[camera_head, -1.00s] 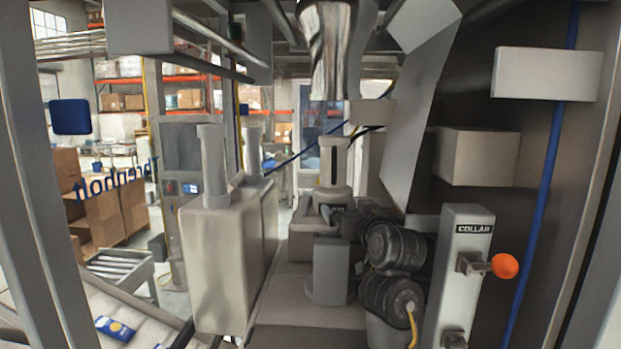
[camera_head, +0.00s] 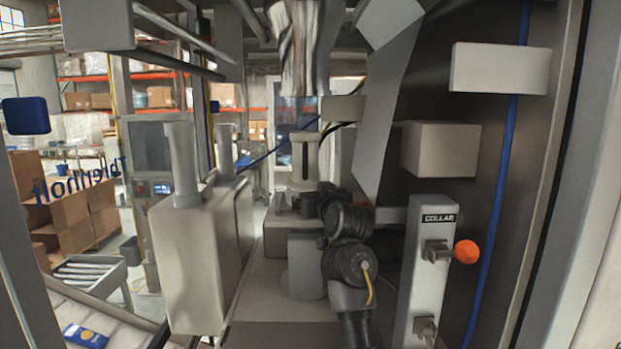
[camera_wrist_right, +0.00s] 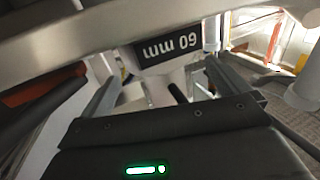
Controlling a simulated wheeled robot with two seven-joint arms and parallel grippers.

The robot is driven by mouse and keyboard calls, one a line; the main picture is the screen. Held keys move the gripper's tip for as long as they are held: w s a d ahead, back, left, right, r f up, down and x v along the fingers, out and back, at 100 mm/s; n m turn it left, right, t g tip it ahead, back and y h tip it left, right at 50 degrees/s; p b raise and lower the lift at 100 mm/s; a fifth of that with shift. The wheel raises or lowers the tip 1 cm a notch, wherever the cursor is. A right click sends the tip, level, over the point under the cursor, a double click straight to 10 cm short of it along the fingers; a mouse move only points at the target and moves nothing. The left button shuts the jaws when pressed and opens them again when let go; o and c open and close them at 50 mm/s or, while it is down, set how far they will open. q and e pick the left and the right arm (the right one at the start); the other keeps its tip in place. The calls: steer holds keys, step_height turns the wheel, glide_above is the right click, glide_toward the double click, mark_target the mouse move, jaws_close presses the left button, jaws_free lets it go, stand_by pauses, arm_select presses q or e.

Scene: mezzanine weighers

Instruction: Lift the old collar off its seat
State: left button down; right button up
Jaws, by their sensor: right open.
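The old collar appears to be the pale upright tube with a dark slot (camera_head: 304,160) at the middle of the head view. A black tag reading "60 mm" (camera_wrist_right: 168,55), upside down, shows ahead of my right gripper in the wrist view. My right gripper (camera_wrist_right: 165,88) is open, its two grey fingers to either side below the tag. A small dark piece shows between them; I cannot tell whether they touch it. In the head view my right gripper (camera_head: 292,203) is small, at the tube's base, and my dark wrist partly covers the seat. My left gripper is not in view.
A grey post marked "COLLAR" (camera_head: 425,270) with an orange knob (camera_head: 467,251) stands close right of my arm. A shiny metal tube (camera_head: 303,50) hangs above. A pale box-shaped housing (camera_head: 190,260) stands to the left. A box (camera_head: 440,148) juts from the right wall.

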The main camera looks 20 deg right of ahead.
mark_target(308, 185)
steer(key=shift+w+d, duration=0.1)
steer(key=shift+w, duration=0.2)
steer(key=w, duration=0.4)
steer(key=shift+a, duration=0.35)
steer(key=shift+w+d, duration=0.15)
steer(key=shift+w, duration=0.1)
steer(key=shift+c, duration=0.4)
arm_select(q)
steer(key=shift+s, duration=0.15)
arm_select(e)
steer(key=c, duration=0.9)
steer(key=shift+r, duration=0.2)
